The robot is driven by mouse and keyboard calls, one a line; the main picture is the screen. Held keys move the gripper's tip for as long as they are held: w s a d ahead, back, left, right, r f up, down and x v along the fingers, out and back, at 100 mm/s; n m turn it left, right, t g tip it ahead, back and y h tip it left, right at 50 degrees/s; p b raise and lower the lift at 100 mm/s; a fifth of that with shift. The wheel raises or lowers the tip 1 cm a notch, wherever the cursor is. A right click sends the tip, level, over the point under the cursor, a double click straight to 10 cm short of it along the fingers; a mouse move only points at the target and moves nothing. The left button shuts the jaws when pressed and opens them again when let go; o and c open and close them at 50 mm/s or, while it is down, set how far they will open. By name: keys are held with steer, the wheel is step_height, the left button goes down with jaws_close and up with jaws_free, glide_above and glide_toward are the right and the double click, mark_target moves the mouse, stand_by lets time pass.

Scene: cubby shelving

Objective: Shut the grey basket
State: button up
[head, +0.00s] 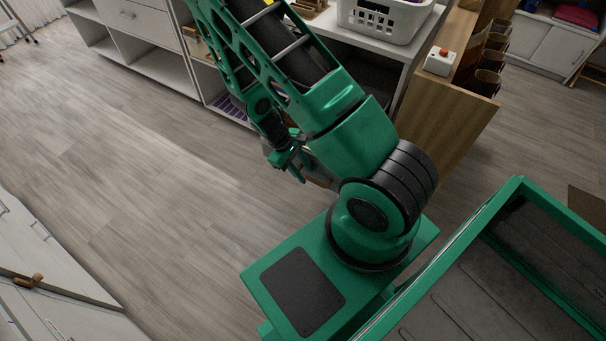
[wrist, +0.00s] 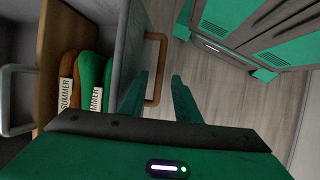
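The grey basket (wrist: 124,42) is pulled out in the wrist view. Its grey front panel carries a brown loop handle (wrist: 162,70). Inside lie folded red-brown and green cloths (wrist: 88,72) with "SUMMER" tags. My gripper (wrist: 160,78) is open, with its two green fingers apart. The handle shows between the fingertips; I cannot tell whether they touch it. In the head view my gripper (head: 291,164) hangs low beside the shelving, and my arm hides most of the basket.
A white shelf unit (head: 167,68) runs along the back, with a white laundry basket (head: 385,20) on top. A wooden panel (head: 450,105) stands to the right. The floor (head: 150,170) at left is clear. A grey handle (wrist: 12,100) shows at the wrist view's left edge.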

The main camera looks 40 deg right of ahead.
steer(key=shift+x, duration=0.8)
